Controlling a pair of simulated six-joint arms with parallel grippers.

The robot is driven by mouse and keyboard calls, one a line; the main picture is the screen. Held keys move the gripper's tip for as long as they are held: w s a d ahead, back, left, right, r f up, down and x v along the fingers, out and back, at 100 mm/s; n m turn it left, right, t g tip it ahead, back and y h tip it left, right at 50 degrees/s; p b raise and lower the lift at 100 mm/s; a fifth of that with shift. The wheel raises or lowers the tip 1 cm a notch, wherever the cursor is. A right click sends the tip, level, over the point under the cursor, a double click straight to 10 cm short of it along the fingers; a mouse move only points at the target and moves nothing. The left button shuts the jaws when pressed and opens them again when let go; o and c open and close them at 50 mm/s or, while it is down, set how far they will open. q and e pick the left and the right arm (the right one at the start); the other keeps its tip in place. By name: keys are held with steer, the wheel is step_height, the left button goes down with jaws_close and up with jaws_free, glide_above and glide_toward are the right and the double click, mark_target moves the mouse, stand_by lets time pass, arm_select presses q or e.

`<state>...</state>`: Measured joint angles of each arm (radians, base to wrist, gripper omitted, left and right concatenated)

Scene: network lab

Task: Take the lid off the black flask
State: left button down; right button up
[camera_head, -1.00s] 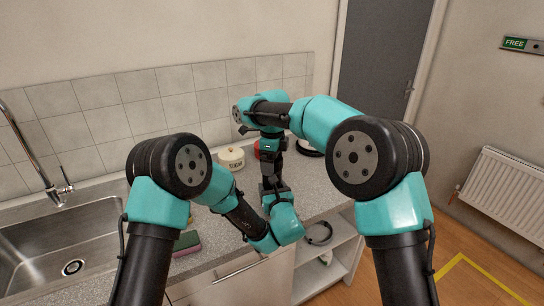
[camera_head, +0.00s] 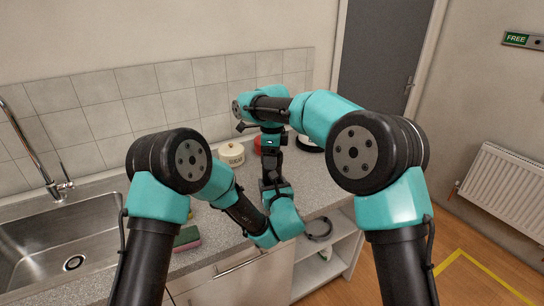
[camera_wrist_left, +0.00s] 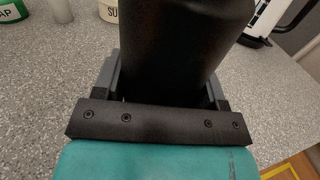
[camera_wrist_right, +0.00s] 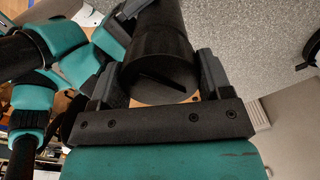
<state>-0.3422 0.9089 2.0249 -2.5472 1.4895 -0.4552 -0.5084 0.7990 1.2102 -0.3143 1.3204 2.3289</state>
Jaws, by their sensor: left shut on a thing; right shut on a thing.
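The black flask stands between my two grippers. In the left wrist view its dark body (camera_wrist_left: 178,45) fills the space between the fingers. My left gripper (camera_head: 274,184) is the lower one and is shut on the body. My right gripper (camera_head: 272,138) is above it and shut on the lid end. In the right wrist view the round black lid (camera_wrist_right: 158,62) sits between the fingers, with a slot across its top. The lid appears in line with the body; I cannot tell whether a gap separates them. In the head view the arms hide most of the flask.
A cream sugar pot (camera_head: 231,154) stands behind on the counter. A sponge (camera_head: 187,238) lies near the sink (camera_head: 60,240) at left. A red object (camera_head: 257,144) is partly hidden behind my right gripper. Open shelves (camera_head: 325,265) lie below the counter's right end.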

steer(key=n, duration=0.7)
steer(key=shift+n, duration=0.3)
steer(key=n, duration=1.2)
steer(key=shift+r+n, duration=0.1)
steer(key=shift+n, duration=0.2)
steer(key=n, duration=1.2)
steer(key=shift+n, duration=0.3)
steer(key=n, duration=1.2)
steer(key=shift+n, duration=0.3)
steer(key=n, duration=0.7)
steer(key=shift+r, duration=1.2)
